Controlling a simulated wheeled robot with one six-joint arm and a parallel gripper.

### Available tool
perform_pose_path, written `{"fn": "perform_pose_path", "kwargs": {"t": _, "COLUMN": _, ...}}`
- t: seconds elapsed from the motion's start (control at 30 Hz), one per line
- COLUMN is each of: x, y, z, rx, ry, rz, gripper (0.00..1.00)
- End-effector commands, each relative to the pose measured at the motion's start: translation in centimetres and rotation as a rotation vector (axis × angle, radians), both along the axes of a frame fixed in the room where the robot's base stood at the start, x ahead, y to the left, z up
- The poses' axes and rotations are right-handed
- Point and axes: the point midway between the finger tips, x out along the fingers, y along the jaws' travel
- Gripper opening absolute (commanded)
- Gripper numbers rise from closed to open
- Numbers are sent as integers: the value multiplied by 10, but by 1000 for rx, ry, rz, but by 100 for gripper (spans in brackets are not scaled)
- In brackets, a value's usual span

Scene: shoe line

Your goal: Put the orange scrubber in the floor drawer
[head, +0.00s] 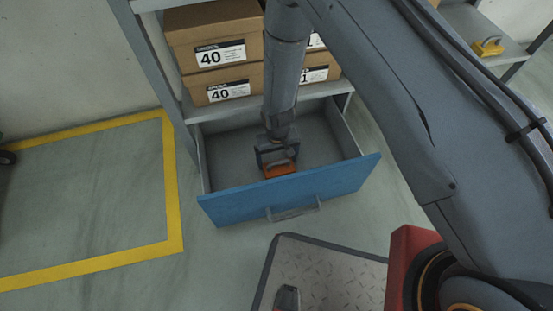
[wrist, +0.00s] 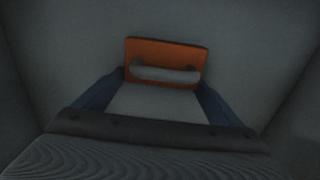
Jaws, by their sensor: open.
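The orange scrubber (head: 281,169) is inside the open floor drawer (head: 225,170), near the middle of its front part. In the wrist view the scrubber (wrist: 165,52) shows an orange block with a pale grey handle across it. My gripper (head: 277,155) reaches down into the drawer right at the scrubber. In the wrist view its two blue-grey fingers (wrist: 163,85) stand apart, one at each side of the scrubber's handle. The jaws are open. The scrubber appears to rest on the drawer floor, though the exact contact is hard to see. The drawer has a blue front with a grey handle.
Cardboard boxes (head: 213,40) labelled 40 stand on the shelf above the drawer. A yellow scrubber-like item (head: 488,47) sits on a shelf at the upper right. The drawer's side walls stand on both sides of my gripper.

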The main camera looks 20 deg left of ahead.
Motion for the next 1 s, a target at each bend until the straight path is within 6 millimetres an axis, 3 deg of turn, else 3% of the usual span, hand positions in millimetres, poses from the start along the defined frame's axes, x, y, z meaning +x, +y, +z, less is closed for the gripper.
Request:
{"fn": "perform_pose_path", "kwargs": {"t": 0.2, "x": -5, "y": -7, "z": -5, "rx": -9, "ry": 11, "rz": -4, "gripper": 100}}
{"fn": "perform_pose_path", "kwargs": {"t": 0.37, "x": -5, "y": -5, "z": 7, "rx": -7, "ry": 8, "rz": -2, "gripper": 100}}
{"fn": "perform_pose_path", "kwargs": {"t": 0.8, "x": -5, "y": 1, "z": 99, "rx": -3, "ry": 4, "rz": 4, "gripper": 100}}
{"fn": "perform_pose_path", "kwargs": {"t": 1.0, "x": -4, "y": 0, "z": 124, "rx": -3, "ry": 3, "rz": 3, "gripper": 100}}
